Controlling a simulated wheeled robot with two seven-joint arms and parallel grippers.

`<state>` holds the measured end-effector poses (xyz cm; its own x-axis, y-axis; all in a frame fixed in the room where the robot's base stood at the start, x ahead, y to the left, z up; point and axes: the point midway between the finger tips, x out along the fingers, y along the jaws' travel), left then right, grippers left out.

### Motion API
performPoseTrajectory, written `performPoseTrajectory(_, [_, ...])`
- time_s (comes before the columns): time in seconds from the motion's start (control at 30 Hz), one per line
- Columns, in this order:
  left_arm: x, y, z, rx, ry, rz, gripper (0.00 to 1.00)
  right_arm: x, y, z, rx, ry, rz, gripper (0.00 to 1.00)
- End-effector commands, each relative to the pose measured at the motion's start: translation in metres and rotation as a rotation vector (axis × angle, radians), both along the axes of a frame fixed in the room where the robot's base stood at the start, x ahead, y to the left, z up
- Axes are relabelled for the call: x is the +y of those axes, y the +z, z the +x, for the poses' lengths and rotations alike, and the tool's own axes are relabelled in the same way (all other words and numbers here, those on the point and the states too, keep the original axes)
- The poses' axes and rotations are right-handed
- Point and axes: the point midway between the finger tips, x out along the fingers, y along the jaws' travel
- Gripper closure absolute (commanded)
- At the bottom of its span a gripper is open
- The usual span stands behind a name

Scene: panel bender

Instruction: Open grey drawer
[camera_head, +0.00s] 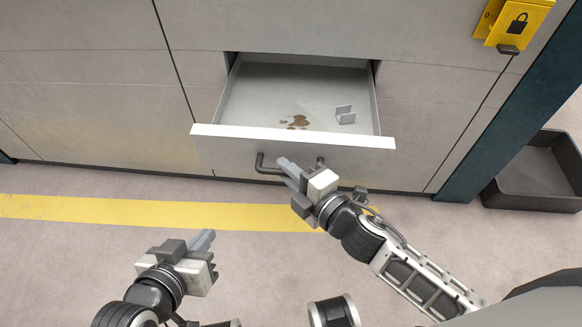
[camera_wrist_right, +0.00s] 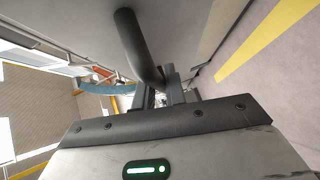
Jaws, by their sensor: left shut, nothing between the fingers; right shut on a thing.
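The grey drawer (camera_head: 293,140) is pulled out of the grey cabinet front, and its inside shows from above. Brown stains and a small grey bracket (camera_head: 345,114) lie on its floor. A dark bar handle (camera_head: 268,166) is on its front. My right gripper (camera_head: 286,168) is at the handle, shut on it and covering its middle. In the right wrist view the handle (camera_wrist_right: 138,50) runs down to between the fingers (camera_wrist_right: 162,92). My left gripper (camera_head: 207,240) is shut and empty, low over the floor at the lower left, apart from the drawer.
A yellow lock box (camera_head: 513,22) is on the cabinet at the upper right. A dark open bin (camera_head: 535,175) stands on the floor at the right, beyond a dark teal post (camera_head: 500,120). A yellow stripe (camera_head: 110,211) crosses the floor. The floor in front of the drawer is clear.

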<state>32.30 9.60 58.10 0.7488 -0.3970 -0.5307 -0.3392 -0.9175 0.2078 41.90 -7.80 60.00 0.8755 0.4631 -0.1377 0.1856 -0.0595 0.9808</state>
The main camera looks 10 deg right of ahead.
Motion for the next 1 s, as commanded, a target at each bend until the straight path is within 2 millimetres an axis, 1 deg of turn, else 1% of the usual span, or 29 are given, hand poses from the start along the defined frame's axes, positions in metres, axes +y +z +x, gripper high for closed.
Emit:
performPoseTrajectory(0.1, [0.0,0.0,0.0,0.0,0.001,0.001,1.0,-0.001,0.0,0.001,0.001,-0.004,-0.001,1.0])
performPoseTrajectory(0.13, [0.0,0.0,0.0,0.0,0.001,0.001,1.0,-0.001,0.0,0.001,0.001,-0.004,-0.001,0.79])
performPoseTrajectory(0.17, [0.0,0.0,0.0,0.0,0.001,0.001,1.0,-0.001,0.0,0.001,0.001,-0.004,-0.001,0.71])
performPoseTrajectory(0.2, [0.0,0.0,0.0,0.0,0.0,0.002,1.0,-0.001,0.0,0.001,0.001,-0.004,-0.001,0.66])
performPoseTrajectory(0.67, [0.001,-0.001,-0.001,0.001,-0.005,0.007,1.0,-0.002,0.0,-0.002,0.001,-0.002,0.0,0.66])
performPoseTrajectory(0.77, [0.001,0.0,-0.001,0.001,-0.005,0.008,1.0,-0.006,0.001,-0.011,0.004,-0.002,0.0,0.66])
performPoseTrajectory(0.83, [0.001,0.001,-0.001,0.004,-0.006,0.009,1.0,-0.012,0.003,-0.021,0.006,-0.003,0.0,0.66])
performPoseTrajectory(1.0, [0.002,-0.003,-0.004,0.024,-0.009,0.017,1.0,-0.029,0.008,-0.055,0.006,-0.003,0.0,0.66])
